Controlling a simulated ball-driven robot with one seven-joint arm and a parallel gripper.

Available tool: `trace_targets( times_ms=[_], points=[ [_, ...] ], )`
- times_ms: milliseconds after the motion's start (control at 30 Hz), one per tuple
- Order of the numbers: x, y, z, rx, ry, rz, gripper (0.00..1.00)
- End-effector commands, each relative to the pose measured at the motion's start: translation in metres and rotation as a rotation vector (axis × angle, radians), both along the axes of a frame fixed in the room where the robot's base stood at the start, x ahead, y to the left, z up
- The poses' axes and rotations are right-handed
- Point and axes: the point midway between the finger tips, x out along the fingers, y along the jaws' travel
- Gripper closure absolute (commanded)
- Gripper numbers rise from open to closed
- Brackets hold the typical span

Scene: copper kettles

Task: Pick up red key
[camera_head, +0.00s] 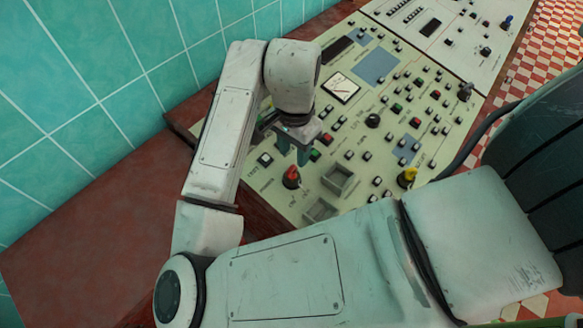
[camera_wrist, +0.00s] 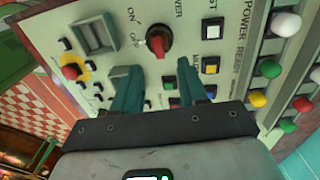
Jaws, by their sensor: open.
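A red key-like knob (camera_head: 291,177) stands on the pale control panel (camera_head: 315,190), near its front left edge. In the wrist view the red knob (camera_wrist: 159,40) sits on a dark round base beside "ON" and "POWER" lettering, just beyond and roughly between my fingertips. My gripper (camera_head: 303,152) is over the panel, a little above and right of the knob in the head view. In the wrist view my gripper (camera_wrist: 157,76) shows two teal fingers spread apart with nothing between them. The knob appears apart from both fingers.
A second red knob on a yellow disc (camera_wrist: 72,71) is at left in the wrist view. Square recessed frames (camera_head: 338,179), several buttons and coloured bulbs (camera_wrist: 285,23) surround the area. A teal tiled wall (camera_head: 90,80) rises behind my arm.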

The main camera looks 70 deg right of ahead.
Motion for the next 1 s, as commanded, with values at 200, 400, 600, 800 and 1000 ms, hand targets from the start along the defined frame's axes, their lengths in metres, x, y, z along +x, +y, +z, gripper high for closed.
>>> trace_targets(
  times_ms=[200, 400, 600, 800, 1000],
  points=[
    [0.0, 0.001, -0.014, 0.0, 0.001, 0.003, 0.57],
    [0.002, 0.007, -0.04, 0.002, 0.002, 0.003, 0.57],
    [0.002, 0.006, -0.06, -0.001, 0.0, 0.001, 0.57],
    [0.002, 0.006, -0.061, -0.001, -0.001, 0.0, 0.57],
    [0.002, 0.006, -0.061, -0.001, -0.001, 0.0, 0.74]
  ],
)
